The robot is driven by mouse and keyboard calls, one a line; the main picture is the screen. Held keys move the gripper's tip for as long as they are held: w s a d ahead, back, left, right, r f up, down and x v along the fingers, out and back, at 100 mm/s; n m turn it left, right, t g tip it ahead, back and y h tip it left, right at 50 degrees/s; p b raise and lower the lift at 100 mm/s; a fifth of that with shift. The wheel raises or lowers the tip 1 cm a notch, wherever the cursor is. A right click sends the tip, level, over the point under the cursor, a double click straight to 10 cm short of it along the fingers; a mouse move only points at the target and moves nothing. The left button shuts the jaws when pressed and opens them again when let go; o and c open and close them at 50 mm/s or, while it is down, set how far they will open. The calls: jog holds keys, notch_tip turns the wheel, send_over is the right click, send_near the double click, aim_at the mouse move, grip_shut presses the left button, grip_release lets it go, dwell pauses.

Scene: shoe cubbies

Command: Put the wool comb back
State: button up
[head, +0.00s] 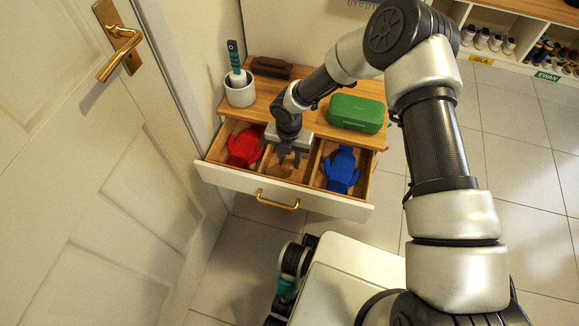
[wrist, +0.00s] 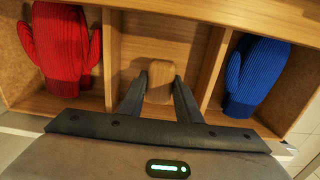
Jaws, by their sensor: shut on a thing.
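The wool comb shows as a pale wooden piece (wrist: 160,82) between the fingers in the wrist view. My gripper (wrist: 159,95) is shut on it, with one finger on each side. In the head view my gripper (head: 289,158) reaches down into the middle compartment of the open drawer (head: 234,178). The comb is at or just above the wooden compartment floor; I cannot tell whether it touches. My fingers and wrist hide most of it in the head view.
Red mittens (head: 245,147) lie in the left compartment and blue mittens (head: 342,170) in the right. On the cabinet top stand a white cup (head: 240,92) with a teal-handled brush, a dark brown brush (head: 272,67) and a green box (head: 356,113). A door (head: 85,190) stands close at left.

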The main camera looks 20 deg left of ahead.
aim_at(290, 165)
jog(key=shift+f+b, duration=0.4)
jog(key=shift+f, duration=1.3)
jog(key=shift+f, duration=0.2)
jog(key=o, duration=1)
jog(key=shift+r, duration=0.1)
jog(key=shift+r, duration=0.1)
notch_tip(290, 165, up, 12)
jog(key=p, duration=0.3)
jog(key=shift+s, duration=0.15)
